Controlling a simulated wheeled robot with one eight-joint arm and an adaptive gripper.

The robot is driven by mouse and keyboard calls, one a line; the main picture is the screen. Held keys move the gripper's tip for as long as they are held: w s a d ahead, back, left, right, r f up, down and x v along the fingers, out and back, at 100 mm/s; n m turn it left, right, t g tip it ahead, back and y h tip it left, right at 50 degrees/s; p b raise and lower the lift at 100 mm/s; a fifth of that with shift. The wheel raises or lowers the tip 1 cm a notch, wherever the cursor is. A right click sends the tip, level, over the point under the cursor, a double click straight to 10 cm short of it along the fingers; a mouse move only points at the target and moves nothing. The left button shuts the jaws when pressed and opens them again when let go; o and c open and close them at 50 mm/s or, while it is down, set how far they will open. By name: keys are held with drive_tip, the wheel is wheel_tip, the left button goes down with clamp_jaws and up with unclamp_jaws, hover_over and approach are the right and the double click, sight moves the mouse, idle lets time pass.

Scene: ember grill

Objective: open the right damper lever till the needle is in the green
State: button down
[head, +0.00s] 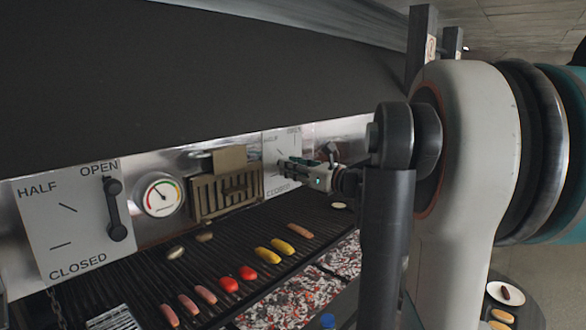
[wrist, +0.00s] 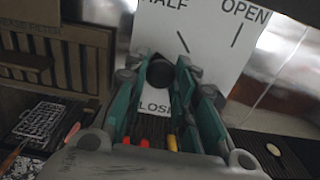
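The right damper plate (wrist: 205,40) is white, with HALF, OPEN and CLOSED marks; it also shows in the head view (head: 271,150). The lever's dark round knob (wrist: 160,73) is near CLOSED in the wrist view. My gripper (wrist: 161,76) is open, with its green fingers on either side of the knob; I cannot tell if they touch it. The fingers hide part of the lever and the CLOSED word. In the head view my gripper (head: 288,168) is in front of the right plate. The gauge (head: 159,196) has a coloured arc; its needle seems to point up-left, outside the green.
The left damper plate (head: 75,225) has its dark lever (head: 115,210) upright at OPEN. The grill grate (head: 215,260) below holds sausages and red and yellow food. A dark hood (head: 190,75) overhangs it.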

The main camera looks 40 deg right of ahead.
drive_tip(key=shift+d+r+m, duration=0.55)
drive_tip(key=shift+r+m, duration=0.2)
drive_tip(key=shift+m, duration=0.25)
drive_tip(key=shift+d+r+m, duration=0.5)
drive_tip(key=shift+r+m, duration=0.25)
drive_tip(key=shift+m, duration=0.25)
drive_tip(key=c, duration=1.3)
unclamp_jaws()
drive_tip(key=s, duration=0.8)
drive_tip(key=s+d, duration=0.1)
drive_tip(key=s, duration=0.3)
drive_tip(key=shift+w+a, duration=0.1)
